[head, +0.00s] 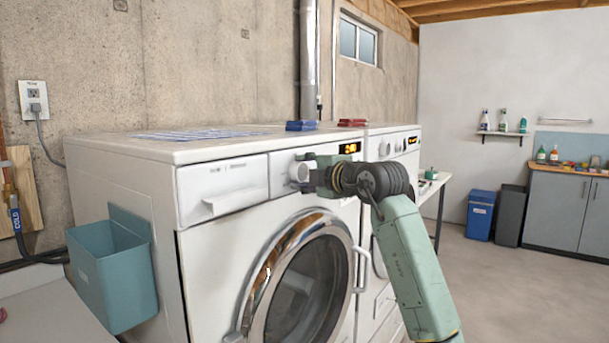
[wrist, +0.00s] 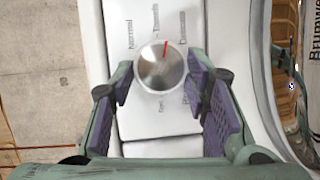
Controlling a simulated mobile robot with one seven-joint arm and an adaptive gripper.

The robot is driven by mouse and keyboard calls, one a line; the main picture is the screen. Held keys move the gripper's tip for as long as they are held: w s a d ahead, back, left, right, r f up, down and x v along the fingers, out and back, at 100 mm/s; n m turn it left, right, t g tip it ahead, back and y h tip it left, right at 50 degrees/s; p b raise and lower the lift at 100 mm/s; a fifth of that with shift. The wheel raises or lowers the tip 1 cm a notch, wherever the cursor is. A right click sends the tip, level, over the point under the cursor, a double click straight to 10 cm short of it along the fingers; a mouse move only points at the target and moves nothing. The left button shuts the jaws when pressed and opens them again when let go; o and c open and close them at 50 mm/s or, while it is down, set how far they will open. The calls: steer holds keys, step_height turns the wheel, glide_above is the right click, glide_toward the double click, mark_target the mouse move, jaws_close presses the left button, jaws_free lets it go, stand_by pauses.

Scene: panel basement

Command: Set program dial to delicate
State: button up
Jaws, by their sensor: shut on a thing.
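The program dial (wrist: 160,70) is a round silver knob with a red pointer line in the wrist view. The line points up in the picture, tilted slightly right. Small rotated labels stand around it; I cannot surely read which is delicate. My gripper (wrist: 160,85) has one purple-padded finger on each side of the dial and is shut on it. In the head view my gripper (head: 311,174) is at the front panel of the left white washer (head: 215,255), and the dial (head: 298,172) shows partly beside the fingers.
A lit display (head: 349,148) is right of the dial. The round door (head: 305,285) with its handle lies below. A second white machine (head: 398,145) stands to the right. A teal bin (head: 112,275) hangs on the washer's left side.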

steer(key=m, duration=0.1)
steer(key=m+g, duration=0.2)
steer(key=m, duration=0.1)
steer(key=shift+w+d+r, duration=0.1)
steer(key=shift+w+r, duration=0.05)
steer(key=shift+r, duration=0.15)
steer(key=shift+m, duration=0.3)
steer(key=o, duration=1.2)
steer(key=shift+c, duration=0.2)
steer(key=v, duration=1.2)
